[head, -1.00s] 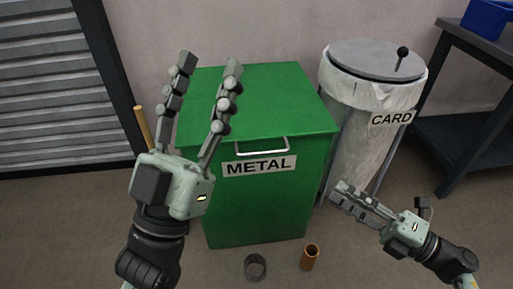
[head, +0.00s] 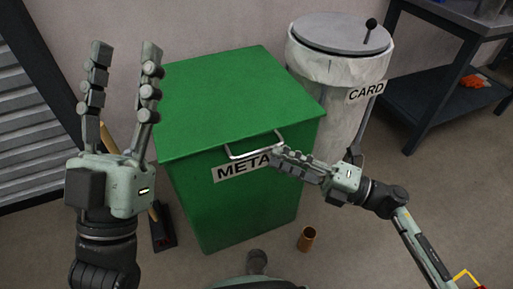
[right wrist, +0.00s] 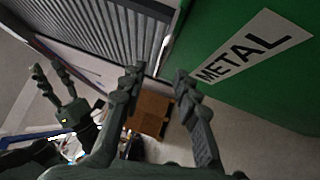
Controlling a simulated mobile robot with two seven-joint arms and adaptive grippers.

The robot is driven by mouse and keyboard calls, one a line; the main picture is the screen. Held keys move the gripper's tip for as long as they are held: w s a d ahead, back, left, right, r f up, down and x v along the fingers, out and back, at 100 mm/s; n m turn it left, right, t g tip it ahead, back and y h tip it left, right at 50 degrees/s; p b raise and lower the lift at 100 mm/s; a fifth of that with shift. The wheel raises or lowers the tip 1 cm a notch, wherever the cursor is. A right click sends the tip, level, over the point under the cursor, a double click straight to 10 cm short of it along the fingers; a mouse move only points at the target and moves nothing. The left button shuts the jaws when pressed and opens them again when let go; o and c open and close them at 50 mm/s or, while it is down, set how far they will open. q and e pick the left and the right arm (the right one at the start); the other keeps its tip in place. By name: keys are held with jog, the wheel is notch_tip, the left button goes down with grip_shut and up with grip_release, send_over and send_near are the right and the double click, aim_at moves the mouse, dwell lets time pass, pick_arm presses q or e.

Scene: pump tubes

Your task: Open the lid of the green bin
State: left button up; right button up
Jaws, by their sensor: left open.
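The green bin (head: 225,200), labelled METAL, stands in the middle of the head view with its green lid (head: 235,95) shut. A metal bar handle (head: 235,154) is at the lid's front edge. My right gripper (head: 278,156) is by the right end of the handle, in front of the label; whether it touches is unclear. Its fingers (right wrist: 158,78) are apart with nothing between them in the right wrist view, where the METAL label (right wrist: 250,45) shows at upper right. My left gripper (head: 125,48) is open and empty, pointing up, left of the bin.
A bin labelled CARD (head: 335,80) with a round grey lid stands behind right. A dark workbench (head: 440,85) is further right. A copper-coloured tube (head: 307,238) stands on the floor before the green bin. A dustpan (head: 162,232) is at its left.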

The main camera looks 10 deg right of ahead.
aim_at(261, 149)
jog(key=shift+x, duration=2.7)
grip_shut()
